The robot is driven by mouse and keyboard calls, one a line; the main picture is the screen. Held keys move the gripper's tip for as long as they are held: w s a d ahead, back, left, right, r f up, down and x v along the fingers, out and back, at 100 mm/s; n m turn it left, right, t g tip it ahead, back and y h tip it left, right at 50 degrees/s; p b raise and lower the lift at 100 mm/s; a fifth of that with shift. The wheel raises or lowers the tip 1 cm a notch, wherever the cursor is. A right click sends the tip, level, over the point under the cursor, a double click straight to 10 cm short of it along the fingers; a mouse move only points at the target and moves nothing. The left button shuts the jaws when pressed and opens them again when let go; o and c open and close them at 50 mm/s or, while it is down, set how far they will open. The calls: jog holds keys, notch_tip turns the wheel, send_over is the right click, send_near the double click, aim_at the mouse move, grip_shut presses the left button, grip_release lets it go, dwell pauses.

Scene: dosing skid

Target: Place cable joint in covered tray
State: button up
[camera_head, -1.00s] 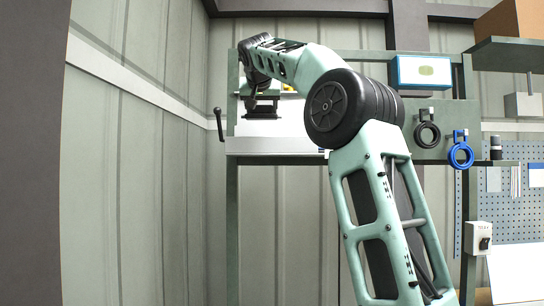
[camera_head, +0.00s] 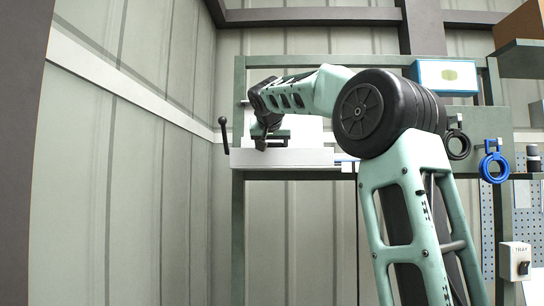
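A pale grey tray-like unit (camera_head: 300,158) is mounted on the green frame in the middle of the view, with a white panel standing behind it and a black-knobbed lever (camera_head: 223,136) at its left end. I cannot tell whether a cover on it is open. My gripper (camera_head: 261,142) points down at the left part of this unit, at or just above its front edge. The fingers are small, dark and partly covered by my wrist, so their opening does not show. I cannot make out the cable joint; it may be hidden by the gripper or the unit's front wall.
A white and blue box (camera_head: 444,76) sits on the frame at upper right. A black ring (camera_head: 458,145) and a blue ring (camera_head: 493,166) hang below it. A switch box (camera_head: 515,261) marked "TRAY" is at lower right. A ribbed wall (camera_head: 130,150) closes the left side.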

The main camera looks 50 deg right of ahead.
jog(key=shift+f, duration=1.5)
jog(key=shift+f, duration=0.1)
jog(key=shift+f, duration=0.15)
jog(key=o, duration=1)
jog(key=shift+o, duration=0.2)
jog(key=shift+r, duration=0.25)
jog(key=shift+s+a+r, duration=0.1)
jog(key=shift+a, duration=0.05)
jog(key=b+v, duration=0.3)
jog(key=v, duration=0.8)
jog(key=shift+s+a, duration=0.2)
jog(key=shift+s, duration=0.1)
jog(key=shift+r, duration=0.1)
